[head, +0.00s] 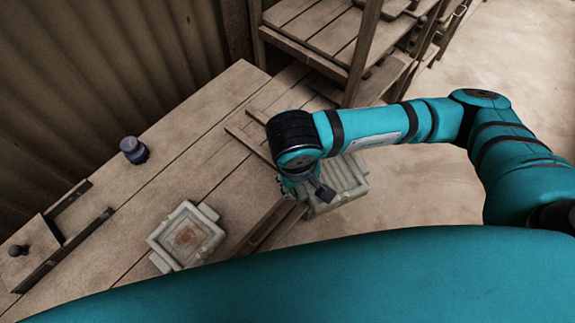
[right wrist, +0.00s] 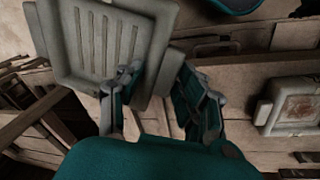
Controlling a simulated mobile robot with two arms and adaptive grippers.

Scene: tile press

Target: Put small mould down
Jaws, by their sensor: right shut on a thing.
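A pale ribbed mould (head: 350,177), square with raised rims, shows at the right side of the wooden table in the head view, partly hidden by my arm. In the right wrist view the ribbed mould (right wrist: 97,38) fills the upper left. My right gripper (head: 312,192) is shut on its near edge, with one finger on each side of the rim (right wrist: 155,85). Whether the mould touches anything below is unclear. A second pale mould (head: 187,236) with a reddish-brown patch in its middle lies on the table, left of the gripper. My left gripper is not in view.
A dark blue-grey pot (head: 134,150) stands on the table (head: 190,140). A wooden board with a knob (head: 27,250) and rails lies at the left. A wooden shelf (head: 320,40) stands behind. Table between pot and second mould is clear.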

